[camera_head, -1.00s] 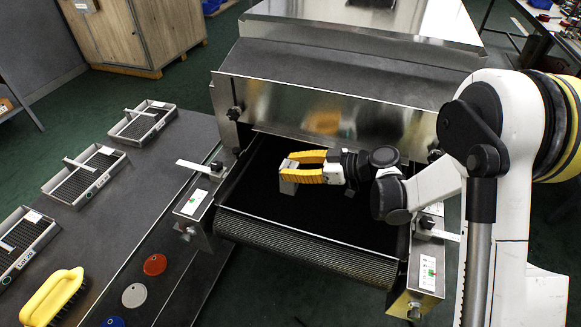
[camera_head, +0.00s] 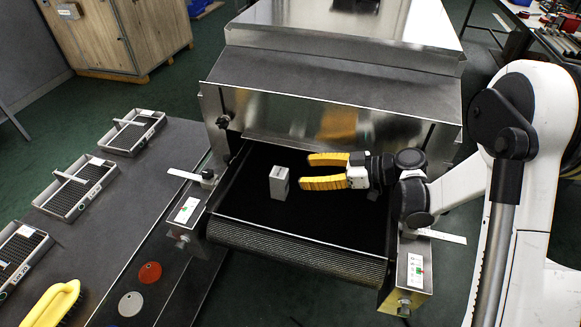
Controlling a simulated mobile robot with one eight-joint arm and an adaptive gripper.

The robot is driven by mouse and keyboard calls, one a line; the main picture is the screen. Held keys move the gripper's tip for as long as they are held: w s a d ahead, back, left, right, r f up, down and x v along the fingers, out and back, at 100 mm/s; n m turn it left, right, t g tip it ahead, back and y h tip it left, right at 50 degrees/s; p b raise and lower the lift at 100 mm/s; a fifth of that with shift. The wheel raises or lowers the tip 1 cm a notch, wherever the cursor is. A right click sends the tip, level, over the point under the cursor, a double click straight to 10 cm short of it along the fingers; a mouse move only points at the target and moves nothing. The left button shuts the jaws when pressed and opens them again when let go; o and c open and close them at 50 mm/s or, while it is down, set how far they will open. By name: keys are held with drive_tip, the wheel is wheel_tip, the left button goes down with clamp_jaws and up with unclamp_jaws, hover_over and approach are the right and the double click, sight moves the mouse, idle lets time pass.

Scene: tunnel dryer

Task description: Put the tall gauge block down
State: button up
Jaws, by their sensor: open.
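The tall gauge block (camera_head: 279,183) is a small pale grey block. It stands upright on the black conveyor belt (camera_head: 325,217) of the tunnel dryer, in front of the dryer's opening. My gripper (camera_head: 306,171) has yellow fingers and is open and empty. It is just to the right of the block, with its fingertips pointing left towards it and a small gap between them.
The metal dryer hood (camera_head: 330,120) rises behind the belt. Metal side brackets (camera_head: 187,212) flank the belt. On the left table are several mesh trays (camera_head: 75,190), a yellow-handled brush (camera_head: 50,303), a red disc (camera_head: 150,272) and a white disc (camera_head: 131,304).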

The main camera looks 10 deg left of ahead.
drive_tip(key=shift+v, duration=1.6)
drive_tip(key=s+d+r+m+t+h, duration=0.3)
drive_tip(key=s+d+r+m+h, duration=0.35)
drive_tip(key=d+r+m, duration=0.2)
drive_tip(key=s+d+r+m+t+h, duration=0.3)
drive_tip(key=s+d+m+h, duration=0.4)
drive_tip(key=s+d, duration=0.5)
drive_tip(key=d+m, duration=0.1)
drive_tip(key=d, duration=0.1)
drive_tip(key=shift+s+d, duration=0.3)
drive_tip(key=shift+d, duration=0.05)
drive_tip(key=shift+m+h, duration=0.25)
